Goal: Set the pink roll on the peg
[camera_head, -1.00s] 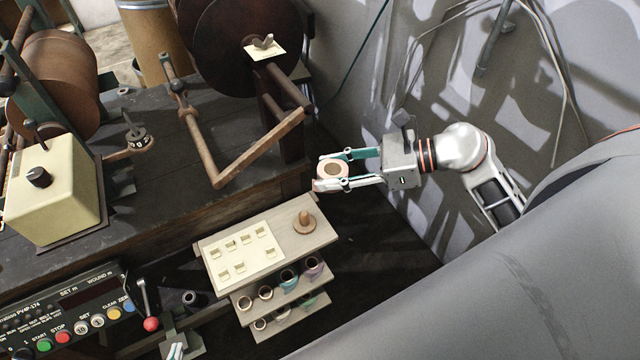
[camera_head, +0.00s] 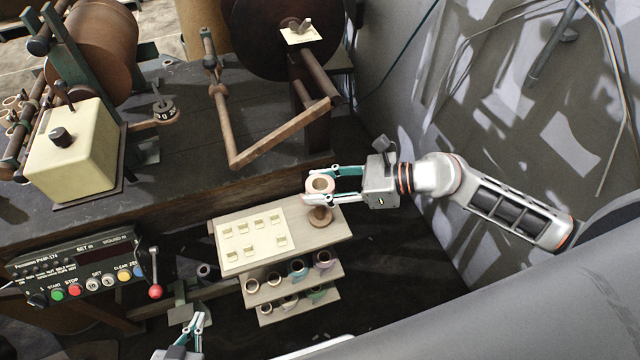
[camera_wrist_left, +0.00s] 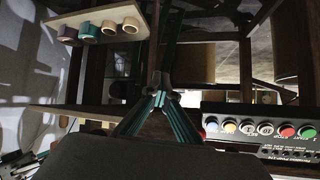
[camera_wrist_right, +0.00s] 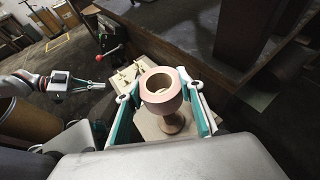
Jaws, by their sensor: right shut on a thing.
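The pink roll (camera_head: 320,184) is a short ring with a pale core, held roughly level between the fingers of my right gripper (camera_head: 322,185). In the right wrist view the roll (camera_wrist_right: 162,88) shows its open hole facing up. The wooden peg (camera_head: 320,216) stands on the right end of the pale shelf top, directly below the roll in the head view. In the right wrist view its round base (camera_wrist_right: 173,123) shows beneath the roll. The roll hides the peg's tip; I cannot tell whether they touch. My left gripper (camera_head: 200,318) is low in the head view, empty, its fingertips together.
The shelf unit (camera_head: 337,225) carries a cream card (camera_head: 255,238) and lower tiers with several rolls (camera_head: 298,267). A wooden crank arm (camera_head: 280,133) reaches over the bench nearby. A control panel (camera_head: 80,265) with a red-knobbed lever (camera_head: 155,292) stands at left.

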